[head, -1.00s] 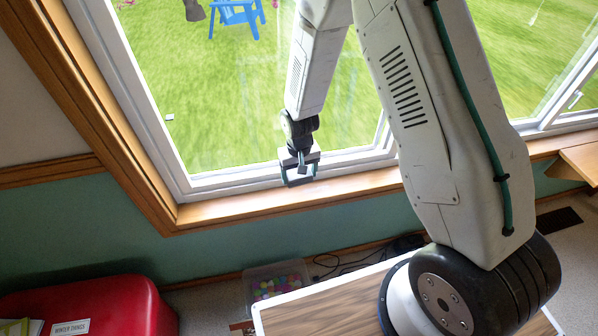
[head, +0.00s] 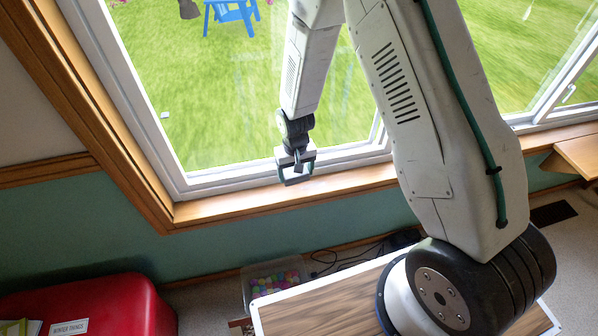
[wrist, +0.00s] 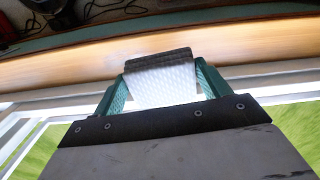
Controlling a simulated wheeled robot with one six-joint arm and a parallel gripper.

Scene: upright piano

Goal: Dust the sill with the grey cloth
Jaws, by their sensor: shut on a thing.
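The wooden sill (head: 245,201) runs along the bottom of the window in the head view, and it crosses the wrist view (wrist: 50,72) as a light brown band. My gripper (head: 295,180) is low at the sill, close to the white window frame. In the wrist view its two green fingers (wrist: 160,85) are shut on the grey cloth (wrist: 160,84), a folded piece with a dark upper edge and a pale, textured face. The cloth is over the sill; I cannot tell whether it touches the wood. In the head view the cloth is mostly hidden by the gripper.
The white window frame (head: 235,182) stands just behind the sill. Below are a clear bin of coloured balls (head: 275,282), dark cables (head: 345,262) and a red box (head: 110,305). A wooden ledge (head: 580,158) juts out at the right. The sill left of my gripper is bare.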

